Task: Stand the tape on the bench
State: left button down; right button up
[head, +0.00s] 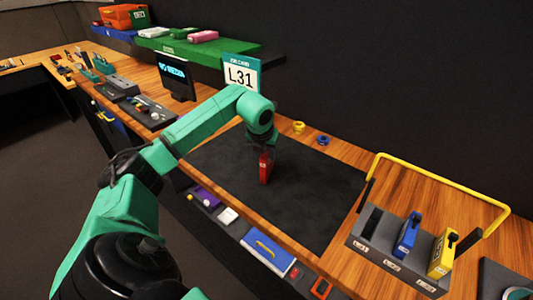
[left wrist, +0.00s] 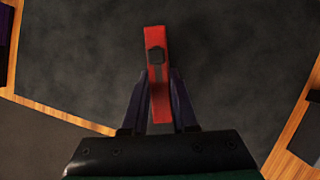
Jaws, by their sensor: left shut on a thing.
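A red tape (head: 265,169) stands upright on, or just over, the dark mat (head: 310,190) on the bench; I cannot tell whether its lower edge touches. My left gripper (head: 268,150) comes down from above and is shut on it. In the left wrist view the red tape (left wrist: 157,42), with a small dark block on its face, is between the two dark fingers of my left gripper (left wrist: 158,85). The fingers hide part of its sides. My right gripper is not in view.
A grey rack (head: 392,262) at the right holds a blue tape (head: 407,236) and a yellow tape (head: 441,257), with a yellow rail (head: 440,182) behind. A yellow roll (head: 299,127) and a blue roll (head: 323,140) lie at the mat's back edge. The mat around the red tape is clear.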

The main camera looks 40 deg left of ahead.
pick_arm(q)
jog(key=c, duration=0.7)
grip_release()
jog(key=shift+f, duration=0.1)
jog(key=b+v, duration=0.1)
jog(key=v, duration=1.1)
